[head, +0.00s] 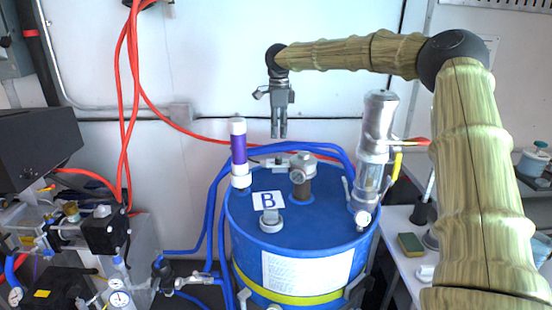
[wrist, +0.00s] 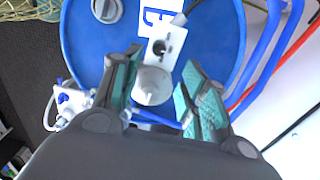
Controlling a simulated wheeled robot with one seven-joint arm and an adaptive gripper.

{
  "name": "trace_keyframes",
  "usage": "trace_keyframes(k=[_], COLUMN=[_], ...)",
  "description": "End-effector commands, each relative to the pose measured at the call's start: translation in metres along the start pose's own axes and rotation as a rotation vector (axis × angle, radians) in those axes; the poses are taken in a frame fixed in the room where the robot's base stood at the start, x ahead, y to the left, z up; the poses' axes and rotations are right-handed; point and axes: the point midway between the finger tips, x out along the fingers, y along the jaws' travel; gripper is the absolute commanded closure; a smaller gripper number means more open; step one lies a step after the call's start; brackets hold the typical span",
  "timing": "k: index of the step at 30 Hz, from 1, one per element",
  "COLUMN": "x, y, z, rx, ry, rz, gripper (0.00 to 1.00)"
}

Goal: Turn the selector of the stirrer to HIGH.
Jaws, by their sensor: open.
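The stirrer (head: 303,180) stands upright on the blue drum's lid, a grey-brown cylinder with a pale box (head: 274,163) at its left. In the wrist view, the stirrer's round pale top (wrist: 152,86) lies between my fingers, and the white box (wrist: 158,60) sits just above it. A small black knob, the selector (wrist: 161,47), is on that box. Its setting and any markings are too small to read. My gripper (head: 279,136) points down above the lid, open and empty, apart from the stirrer. The wrist view shows both teal-padded fingers (wrist: 160,92) spread.
The blue drum (head: 245,235) carries a purple-and-white cylinder (head: 239,155) at left, a tall clear-and-metal device (head: 374,150) at right, and a "B" label (head: 268,200) with a grey cap (head: 270,222) in front. Blue hoses (head: 215,200) curve around the left and back.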

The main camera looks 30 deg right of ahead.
Motion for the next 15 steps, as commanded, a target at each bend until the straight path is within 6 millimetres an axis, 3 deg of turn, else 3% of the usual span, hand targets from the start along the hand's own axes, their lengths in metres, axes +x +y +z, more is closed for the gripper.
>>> trace_keyframes(k=[15], x=[0.074], y=[0.001], z=[0.001], rx=[-0.002], ry=[0.002], rz=[0.002], gripper=[0.57])
